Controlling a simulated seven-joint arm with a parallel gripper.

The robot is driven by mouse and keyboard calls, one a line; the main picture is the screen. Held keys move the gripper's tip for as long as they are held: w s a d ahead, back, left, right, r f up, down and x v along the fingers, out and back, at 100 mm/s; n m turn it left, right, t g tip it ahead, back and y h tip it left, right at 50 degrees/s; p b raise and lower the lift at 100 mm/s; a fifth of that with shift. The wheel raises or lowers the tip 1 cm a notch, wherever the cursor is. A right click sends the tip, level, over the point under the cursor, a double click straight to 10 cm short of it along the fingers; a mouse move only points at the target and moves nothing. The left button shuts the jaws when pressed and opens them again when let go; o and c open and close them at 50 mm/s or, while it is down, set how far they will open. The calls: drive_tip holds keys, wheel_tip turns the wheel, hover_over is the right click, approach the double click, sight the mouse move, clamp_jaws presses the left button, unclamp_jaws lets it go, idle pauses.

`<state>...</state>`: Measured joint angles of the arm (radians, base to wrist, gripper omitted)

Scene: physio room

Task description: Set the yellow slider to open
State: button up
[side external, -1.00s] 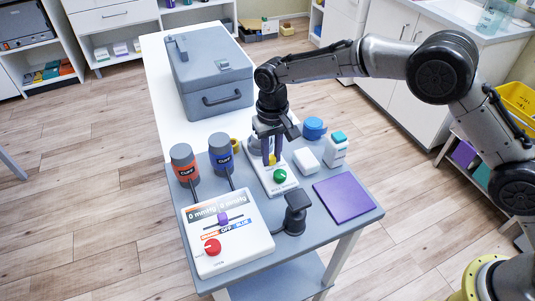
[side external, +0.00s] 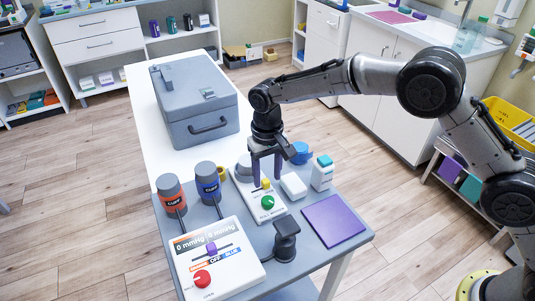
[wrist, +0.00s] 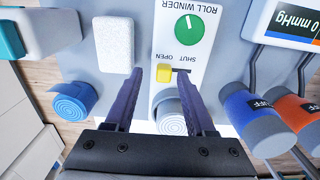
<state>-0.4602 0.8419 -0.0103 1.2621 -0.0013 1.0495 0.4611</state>
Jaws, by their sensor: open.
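The yellow slider (side external: 266,184) is a small knob on the white roll winder panel (side external: 258,209), beyond its green knob (side external: 267,202). My gripper (side external: 267,178) is open over the panel, fingers pointing down. In the wrist view the fingertips of my gripper (wrist: 160,73) are on either side of the slider, the right one over the slot. Contact with the slider cannot be told.
A white block (side external: 293,186) and a blue roll (side external: 301,152) stand close right of the panel. Cuff cylinders (side external: 207,183) stand left. A control box (side external: 218,260) and a dark grey handset (side external: 286,240) are in front. A purple pad (side external: 334,221) lies right.

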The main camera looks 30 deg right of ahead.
sight(268, 180)
wheel_tip(268, 180, up, 13)
idle(0.3)
idle(0.4)
